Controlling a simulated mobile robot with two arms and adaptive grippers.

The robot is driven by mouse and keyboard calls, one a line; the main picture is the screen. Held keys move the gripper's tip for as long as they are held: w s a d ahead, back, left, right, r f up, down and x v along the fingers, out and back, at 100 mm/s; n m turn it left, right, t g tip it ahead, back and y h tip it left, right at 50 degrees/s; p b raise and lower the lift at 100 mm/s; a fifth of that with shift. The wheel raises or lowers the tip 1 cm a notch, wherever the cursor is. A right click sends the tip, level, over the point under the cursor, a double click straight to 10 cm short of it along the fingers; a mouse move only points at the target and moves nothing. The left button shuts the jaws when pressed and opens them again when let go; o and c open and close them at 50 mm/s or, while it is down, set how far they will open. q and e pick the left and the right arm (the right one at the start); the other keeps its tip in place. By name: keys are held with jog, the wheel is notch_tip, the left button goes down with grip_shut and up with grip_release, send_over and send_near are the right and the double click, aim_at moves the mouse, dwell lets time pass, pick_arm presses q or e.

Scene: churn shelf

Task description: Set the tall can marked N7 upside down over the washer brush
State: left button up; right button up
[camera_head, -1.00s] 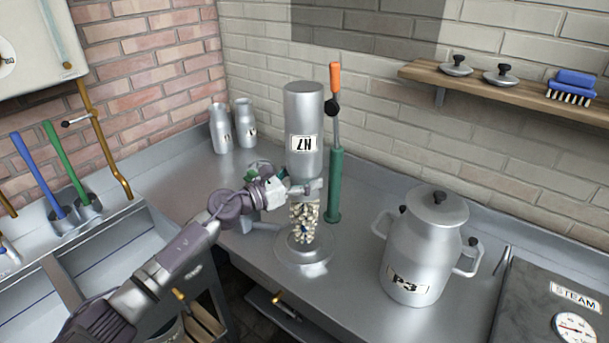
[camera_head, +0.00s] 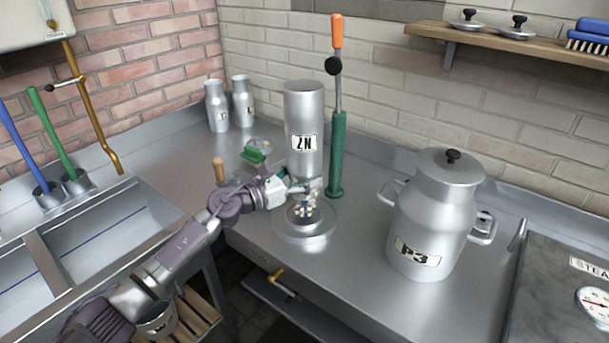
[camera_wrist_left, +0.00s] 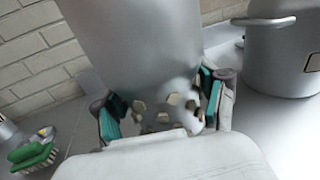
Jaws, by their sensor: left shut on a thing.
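The tall can marked N7 (camera_head: 304,112) is upside down, its label inverted, above the washer brush (camera_head: 305,208) on its round base. My left gripper (camera_head: 304,187) is shut on the can near its downward mouth. The lower, pale-tufted part of the brush shows below the can; its upper part is hidden, apparently inside the can. In the left wrist view the can (camera_wrist_left: 135,45) fills the middle between the green-padded fingers, with brush tufts (camera_wrist_left: 170,108) below its rim. The can looks roughly upright. My right gripper is not in view.
A green lever post with an orange handle (camera_head: 338,150) stands close behind the can to the right. The lidded churn P3 (camera_head: 430,215) stands at right. Two small cans (camera_head: 217,106) and a green scrubbing brush (camera_head: 254,154) are at back left. A sink lies left.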

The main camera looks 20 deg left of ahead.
aim_at(301, 202)
pick_arm(q)
notch_tip(301, 202, down, 6)
jog(key=b, duration=0.5)
jog(key=shift+f+b, duration=0.1)
jog(key=shift+b, duration=0.2)
jog(key=shift+f+b, duration=0.45)
jog(key=shift+f, duration=0.25)
jog(key=o, duration=1.3)
jog(key=shift+o, duration=0.2)
jog(key=shift+f, duration=0.15)
